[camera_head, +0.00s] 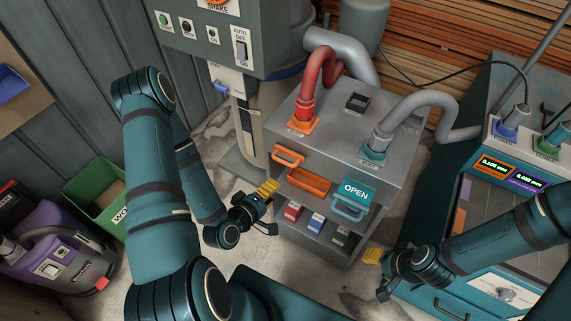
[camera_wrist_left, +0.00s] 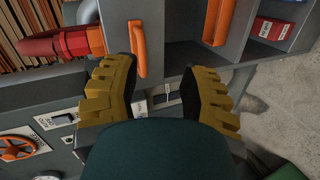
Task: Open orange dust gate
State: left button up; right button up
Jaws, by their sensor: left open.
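The orange dust gate shows an orange loop handle (camera_head: 288,156) at the upper left of the grey cabinet's front, below the orange port (camera_head: 302,123). An orange bar-like piece (camera_head: 308,181) sits just right of it. In the left wrist view the handle (camera_wrist_left: 138,48) lies ahead of the fingers, toward the left one. My left gripper (camera_head: 264,207) is open and empty, left of and below the handle, not touching it. Its yellow-padded fingers spread wide in the wrist view (camera_wrist_left: 160,88). My right gripper (camera_head: 378,274) is near the cabinet's lower right; its opening is unclear.
The teal gate (camera_head: 356,192) reads OPEN and has a teal handle (camera_head: 349,211). Red, blue and green boxes sit in the cabinet below. A red hose (camera_head: 317,72) and a grey hose (camera_head: 405,107) rise from the top. A teal machine (camera_head: 470,215) stands at right.

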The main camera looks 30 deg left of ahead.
aim_at(285, 164)
pick_arm(q)
jog(key=w+n, duration=0.1)
jog(key=w, duration=0.3)
jog(key=w+f+t, duration=0.1)
jog(key=w, duration=0.3)
jog(key=w+a+n+t, duration=0.1)
jog(key=w, duration=0.3)
jog(key=shift+w+f+n+y+b, duration=0.15)
jog(key=shift+w+n+y+b, duration=0.15)
jog(key=shift+y, duration=0.1)
grip_shut()
